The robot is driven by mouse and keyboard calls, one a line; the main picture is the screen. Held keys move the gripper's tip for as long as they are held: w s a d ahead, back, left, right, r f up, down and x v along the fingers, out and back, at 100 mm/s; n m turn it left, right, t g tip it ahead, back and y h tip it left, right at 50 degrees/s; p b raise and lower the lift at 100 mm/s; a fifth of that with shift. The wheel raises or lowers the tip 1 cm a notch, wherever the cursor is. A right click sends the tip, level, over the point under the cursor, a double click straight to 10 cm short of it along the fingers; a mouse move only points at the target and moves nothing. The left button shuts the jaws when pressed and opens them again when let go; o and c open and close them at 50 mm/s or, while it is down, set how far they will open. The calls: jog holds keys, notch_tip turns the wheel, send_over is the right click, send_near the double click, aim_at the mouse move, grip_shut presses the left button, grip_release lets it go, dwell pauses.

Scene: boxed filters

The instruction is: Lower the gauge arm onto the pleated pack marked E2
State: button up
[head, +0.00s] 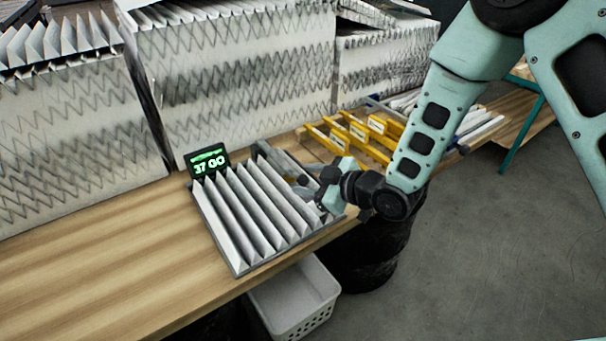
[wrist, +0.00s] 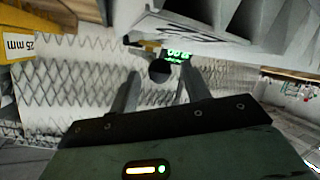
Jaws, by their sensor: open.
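A pleated pack (head: 262,212) in a dark frame lies on the wooden bench in the head view; its grey-white pleats also show along the top of the wrist view (wrist: 205,18). I cannot read an E2 mark on it. A small display (head: 208,160) at its back left corner shows green "37 GO". A grey bar (head: 284,163) behind the pack may be the gauge arm. My gripper (head: 322,196) is at the pack's right end. In the wrist view my open fingers (wrist: 158,78) stand either side of a dark round knob (wrist: 160,70); contact is unclear.
Yellow labelled pieces (head: 352,135) stand in a rack behind my gripper. Large stacks of pleated packs (head: 235,85) line the back of the bench (head: 100,275). The bench's front left is clear. A white basket (head: 293,297) sits below the front edge.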

jog(key=shift+x, duration=0.95)
grip_shut()
jog(key=shift+g+h, duration=0.7)
jog(key=shift+g, duration=0.2)
jog(key=r+p, duration=0.2)
jog(key=w+r+p, duration=0.1)
jog(key=r, duration=0.1)
jog(key=a+r+p, duration=0.1)
jog(key=r+p, duration=0.1)
jog(key=shift+w+r+p, duration=0.15)
jog(key=shift+r+p, duration=0.15)
jog(key=shift+r, duration=0.1)
jog(key=shift+w+a+r, duration=0.1)
jog(key=shift+w+r, duration=0.05)
jog(key=shift+r, duration=0.2)
